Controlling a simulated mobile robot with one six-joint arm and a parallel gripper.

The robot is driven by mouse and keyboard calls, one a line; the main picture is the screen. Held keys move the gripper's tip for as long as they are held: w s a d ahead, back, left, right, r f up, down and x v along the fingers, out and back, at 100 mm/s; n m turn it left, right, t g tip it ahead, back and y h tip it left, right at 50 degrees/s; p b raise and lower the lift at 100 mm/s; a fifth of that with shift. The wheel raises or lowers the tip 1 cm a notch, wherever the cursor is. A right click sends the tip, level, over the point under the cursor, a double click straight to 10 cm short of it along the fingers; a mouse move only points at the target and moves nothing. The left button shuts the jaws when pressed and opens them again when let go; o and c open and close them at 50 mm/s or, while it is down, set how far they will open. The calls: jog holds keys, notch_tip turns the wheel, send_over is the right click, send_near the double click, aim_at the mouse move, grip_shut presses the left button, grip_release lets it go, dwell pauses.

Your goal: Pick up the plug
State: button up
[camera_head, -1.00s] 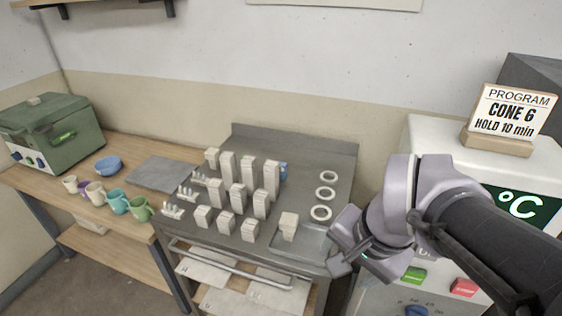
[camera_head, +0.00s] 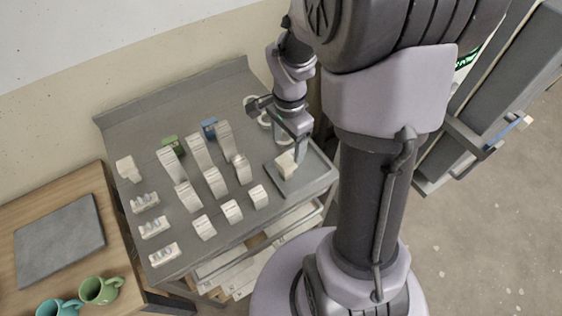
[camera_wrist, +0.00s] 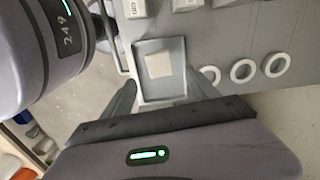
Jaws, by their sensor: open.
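A cream, blocky piece that I take for the plug (camera_head: 286,164) sits on a shallow grey tray (camera_head: 272,178) at the right front of the metal worktable. It also shows in the wrist view (camera_wrist: 158,64), lying inside the tray with its square top facing the camera. My gripper (camera_head: 277,128) is open above the tray side of the table. In the wrist view my gripper (camera_wrist: 161,80) has one finger on each side of the tray, with the plug between and a little beyond the tips. Nothing is between the fingers that I can see held.
Several cream blocks (camera_head: 213,182) stand in rows left of the tray. White rings (camera_head: 264,117) lie behind it, partly hidden by my arm; they show clearly in the wrist view (camera_wrist: 243,70). Green and teal mugs (camera_head: 100,290) stand on the wooden table at the left.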

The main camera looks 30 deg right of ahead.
aim_at(286, 161)
jog(key=f+b, duration=0.1)
jog(key=f, duration=0.3)
jog(key=f+b, duration=0.1)
jog(key=f, duration=0.3)
jog(key=shift+a, duration=0.2)
jog(key=shift+r, duration=0.15)
grip_shut()
